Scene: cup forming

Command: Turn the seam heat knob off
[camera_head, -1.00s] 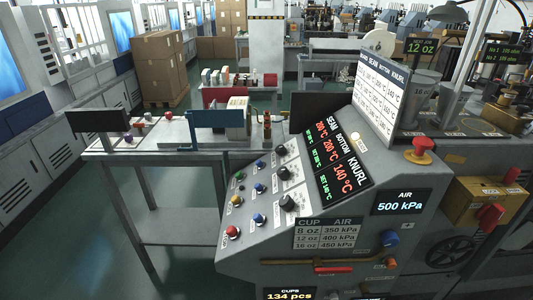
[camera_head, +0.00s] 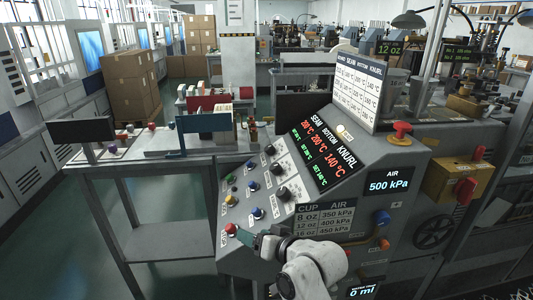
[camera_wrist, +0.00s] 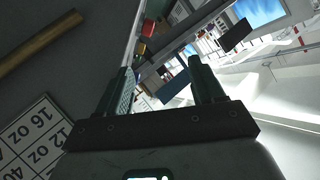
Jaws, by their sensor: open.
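The grey slanted control panel (camera_head: 238,190) carries three black knobs in a column: a top knob (camera_head: 270,150), a middle knob (camera_head: 276,169) and a lower knob (camera_head: 283,193). Their small labels are unreadable, so I cannot tell which is seam heat. The black display (camera_head: 322,155) reads SEAM, BOTTOM and KNURL with lit red temperatures and green set values. My gripper (camera_head: 243,235) is at the panel's lower left, below the knobs and near the red button, apart from the knobs. In the wrist view my gripper (camera_wrist: 157,66) is open and empty; no knob is recognisable there.
Coloured buttons, including a red button (camera_head: 231,230) and a blue button (camera_head: 258,213), lie left of the knobs. A red emergency button (camera_head: 402,129) stands to the right. A cup and air chart (camera_head: 322,218) is below the display. A side table (camera_head: 150,165) stands left.

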